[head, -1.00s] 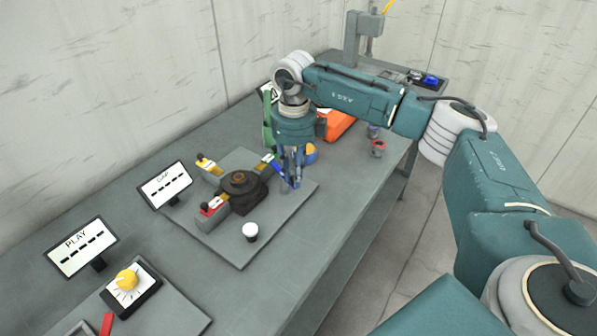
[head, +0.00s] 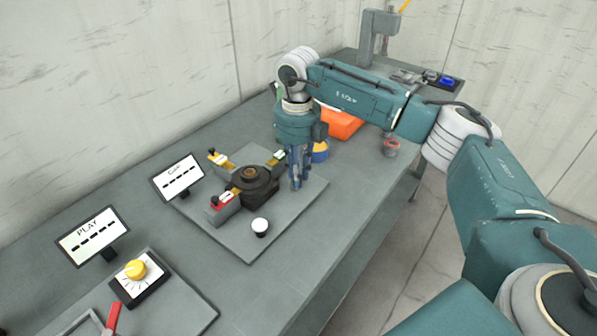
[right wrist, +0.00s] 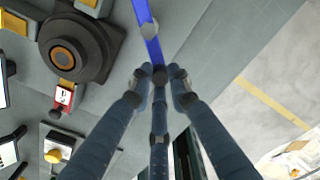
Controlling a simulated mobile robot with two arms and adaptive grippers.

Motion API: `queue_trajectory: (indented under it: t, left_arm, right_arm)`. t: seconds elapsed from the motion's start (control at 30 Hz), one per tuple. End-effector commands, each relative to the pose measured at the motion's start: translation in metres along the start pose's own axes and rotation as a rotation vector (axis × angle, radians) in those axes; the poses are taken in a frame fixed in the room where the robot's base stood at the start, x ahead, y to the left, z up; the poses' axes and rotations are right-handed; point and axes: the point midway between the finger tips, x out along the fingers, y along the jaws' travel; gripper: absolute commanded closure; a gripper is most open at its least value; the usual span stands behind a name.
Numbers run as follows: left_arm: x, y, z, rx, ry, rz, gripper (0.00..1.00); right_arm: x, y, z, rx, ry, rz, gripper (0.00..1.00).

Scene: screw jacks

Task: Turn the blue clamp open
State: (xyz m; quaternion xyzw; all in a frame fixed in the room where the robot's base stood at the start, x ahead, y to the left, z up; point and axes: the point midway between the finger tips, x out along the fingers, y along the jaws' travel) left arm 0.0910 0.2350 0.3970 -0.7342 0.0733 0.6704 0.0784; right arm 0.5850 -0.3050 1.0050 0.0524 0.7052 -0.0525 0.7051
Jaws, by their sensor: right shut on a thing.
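The blue clamp (right wrist: 146,14) shows in the right wrist view as a narrow blue bar running from the top edge down to the fingertips. My right gripper (right wrist: 166,73) has its fingers closed around the lower end of this bar. In the head view my right gripper (head: 298,182) points down at the right side of a dark round fixture (head: 254,178). The gripper largely hides the blue clamp there. The round fixture also shows at upper left in the wrist view (right wrist: 66,52). My left gripper is not in view.
The fixture carries red (head: 224,202) and yellow (head: 217,158) clamps on a grey plate (head: 240,243). Two signs, a yellow dial (head: 135,270) and an orange thing (head: 342,123) share the bench. The bench's right edge is close.

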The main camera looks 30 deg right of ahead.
Motion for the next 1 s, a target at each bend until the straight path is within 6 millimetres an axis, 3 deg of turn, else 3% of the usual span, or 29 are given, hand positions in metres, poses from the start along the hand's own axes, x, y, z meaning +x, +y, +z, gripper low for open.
queue_trajectory:
  t: [0.2,0.23,0.33,0.67,0.77,1.0]
  left_arm:
    - [0.000,0.000,0.000,0.000,0.000,0.000,0.60]
    - [0.000,0.000,0.000,0.000,0.000,0.000,0.60]
    - [0.000,0.000,0.000,0.000,0.000,0.000,0.60]
    - [0.000,0.000,0.002,0.000,-0.002,0.000,0.60]
    - [0.000,0.000,0.002,0.000,-0.001,0.000,0.60]
    - [0.000,0.000,0.001,0.000,0.000,0.000,0.60]
  right_arm:
    - [0.001,0.002,-0.002,-0.005,0.005,0.002,1.00]
    - [0.001,0.002,-0.002,-0.005,0.005,0.002,0.80]
    - [0.001,0.002,-0.002,-0.005,0.005,0.002,0.63]
    - [-0.003,0.001,0.000,-0.003,0.001,0.002,0.63]
    - [-0.013,0.001,0.000,-0.003,0.000,0.002,0.63]
    - [-0.063,0.002,0.000,-0.004,-0.002,0.003,0.63]
